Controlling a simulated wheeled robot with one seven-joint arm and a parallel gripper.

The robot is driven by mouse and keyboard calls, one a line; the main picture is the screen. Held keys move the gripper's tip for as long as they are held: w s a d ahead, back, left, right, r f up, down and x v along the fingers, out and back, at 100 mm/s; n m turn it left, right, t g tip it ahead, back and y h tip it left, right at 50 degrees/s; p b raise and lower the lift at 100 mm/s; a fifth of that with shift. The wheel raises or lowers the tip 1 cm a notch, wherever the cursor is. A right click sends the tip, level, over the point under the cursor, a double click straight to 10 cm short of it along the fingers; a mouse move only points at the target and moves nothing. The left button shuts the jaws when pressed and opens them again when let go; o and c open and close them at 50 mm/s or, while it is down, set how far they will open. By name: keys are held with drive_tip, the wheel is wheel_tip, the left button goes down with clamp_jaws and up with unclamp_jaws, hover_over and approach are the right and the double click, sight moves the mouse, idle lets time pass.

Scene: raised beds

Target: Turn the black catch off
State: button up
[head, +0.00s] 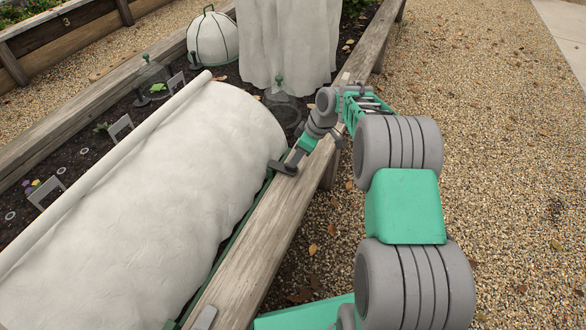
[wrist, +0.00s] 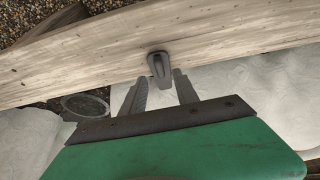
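The black catch (wrist: 159,66) is a small dark lever mounted on the wooden rail of the bed. In the wrist view it points down, its lower end over the white cover. In the head view it shows as a dark piece (head: 284,168) on the rail beside the cover, at the end of my arm. My gripper (wrist: 160,76) is open, with one finger to each side of the catch's lower end. I see a gap on both sides and cannot tell whether either finger touches it. In the head view my gripper (head: 295,157) is small and its fingers are hard to make out.
A white fabric cover (head: 150,200) arches over the bed beside the wooden rail (head: 262,235). A grey piece (head: 205,318) sits on the nearer rail. A hanging white sheet (head: 288,45) and a white dome (head: 213,40) stand farther back. Gravel (head: 500,120) lies open at right.

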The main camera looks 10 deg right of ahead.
sight(283, 165)
drive_tip(key=b+x, duration=0.1)
drive_tip(key=x, duration=0.4)
clamp_jaws()
idle(1.3)
